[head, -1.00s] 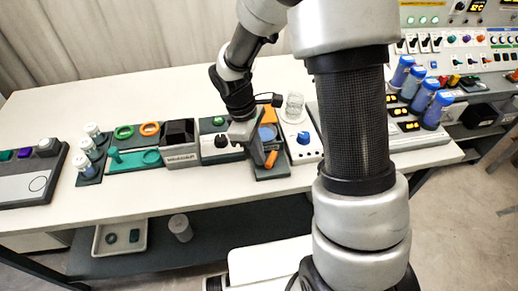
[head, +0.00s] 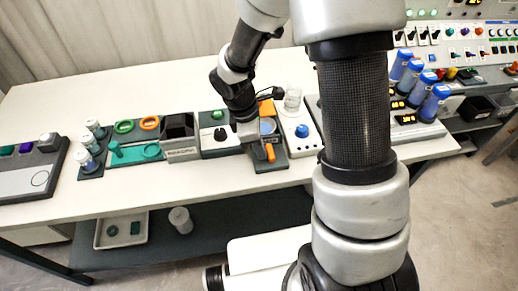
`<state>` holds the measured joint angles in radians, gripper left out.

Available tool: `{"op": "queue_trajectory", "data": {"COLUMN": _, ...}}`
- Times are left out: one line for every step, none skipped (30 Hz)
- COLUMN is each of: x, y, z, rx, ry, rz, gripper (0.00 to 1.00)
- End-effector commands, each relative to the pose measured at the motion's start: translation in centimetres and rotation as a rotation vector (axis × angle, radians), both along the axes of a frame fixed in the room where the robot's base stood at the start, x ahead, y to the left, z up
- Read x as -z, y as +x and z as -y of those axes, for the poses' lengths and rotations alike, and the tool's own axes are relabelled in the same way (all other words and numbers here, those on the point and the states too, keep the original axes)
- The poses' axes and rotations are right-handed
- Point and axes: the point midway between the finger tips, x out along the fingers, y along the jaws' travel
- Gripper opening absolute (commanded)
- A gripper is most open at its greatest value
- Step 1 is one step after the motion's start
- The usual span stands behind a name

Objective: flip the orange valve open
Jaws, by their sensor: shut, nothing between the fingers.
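The orange valve handle (head: 270,153) shows as a short bar at the front of a dark grey unit (head: 270,166) in the middle of the bench. Its long side runs roughly from back to front. My gripper (head: 256,146) points down over the left side of this unit, just left of the handle. It is shut and holds nothing. I cannot tell whether a finger touches the handle. My wrist hides the left part of the unit.
On the left stand a grey box with a green button (head: 218,115), a black bin (head: 178,128) and a teal tray (head: 133,153). The bench front (head: 200,182) is bare.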

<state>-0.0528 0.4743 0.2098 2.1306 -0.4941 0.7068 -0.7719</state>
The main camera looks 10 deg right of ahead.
Motion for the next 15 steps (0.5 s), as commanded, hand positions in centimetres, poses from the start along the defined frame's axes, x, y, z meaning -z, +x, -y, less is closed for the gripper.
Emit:
{"op": "queue_trajectory", "data": {"x": -0.12, "y": 0.33, "z": 1.03, "rx": 0.008, "ry": -0.011, "rz": 0.003, "gripper": 0.00}}
{"op": "queue_trajectory", "data": {"x": -0.13, "y": 0.38, "z": 1.15, "rx": 0.008, "ry": -0.012, "rz": 0.003, "gripper": 0.00}}
{"op": "queue_trajectory", "data": {"x": -0.13, "y": 0.42, "z": 1.27, "rx": 0.009, "ry": -0.013, "rz": 0.004, "gripper": 0.00}}
{"op": "queue_trajectory", "data": {"x": -0.12, "y": 0.46, "z": 1.33, "rx": 0.009, "ry": -0.013, "rz": 0.004, "gripper": 0.00}}
{"op": "queue_trajectory", "data": {"x": -0.12, "y": 0.47, "z": 1.35, "rx": 0.009, "ry": -0.014, "rz": 0.005, "gripper": 0.00}}
{"op": "queue_trajectory", "data": {"x": -0.13, "y": 0.49, "z": 1.37, "rx": 0.009, "ry": -0.014, "rz": 0.005, "gripper": 0.00}}
{"op": "queue_trajectory", "data": {"x": -0.13, "y": 0.50, "z": 1.39, "rx": 0.010, "ry": -0.014, "rz": 0.006, "gripper": 0.00}}
{"op": "queue_trajectory", "data": {"x": -0.14, "y": 0.52, "z": 1.40, "rx": 0.010, "ry": -0.014, "rz": 0.006, "gripper": 0.00}}
{"op": "queue_trajectory", "data": {"x": -0.15, "y": 0.52, "z": 1.42, "rx": 0.011, "ry": -0.014, "rz": 0.006, "gripper": 0.00}}
{"op": "queue_trajectory", "data": {"x": -0.16, "y": 0.53, "z": 1.42, "rx": 0.011, "ry": -0.013, "rz": 0.006, "gripper": 0.00}}
{"op": "queue_trajectory", "data": {"x": -0.20, "y": 0.55, "z": 1.41, "rx": 0.011, "ry": -0.013, "rz": 0.006, "gripper": 0.00}}
{"op": "queue_trajectory", "data": {"x": -0.29, "y": 0.56, "z": 1.39, "rx": 0.011, "ry": -0.013, "rz": 0.007, "gripper": 0.00}}
{"op": "queue_trajectory", "data": {"x": -0.42, "y": 0.58, "z": 1.37, "rx": 0.011, "ry": -0.013, "rz": 0.007, "gripper": 0.00}}
{"op": "queue_trajectory", "data": {"x": -0.59, "y": 0.59, "z": 1.32, "rx": 0.011, "ry": -0.013, "rz": 0.007, "gripper": 0.00}}
{"op": "queue_trajectory", "data": {"x": -0.90, "y": 0.62, "z": 1.24, "rx": 0.012, "ry": -0.013, "rz": 0.008, "gripper": 0.00}}
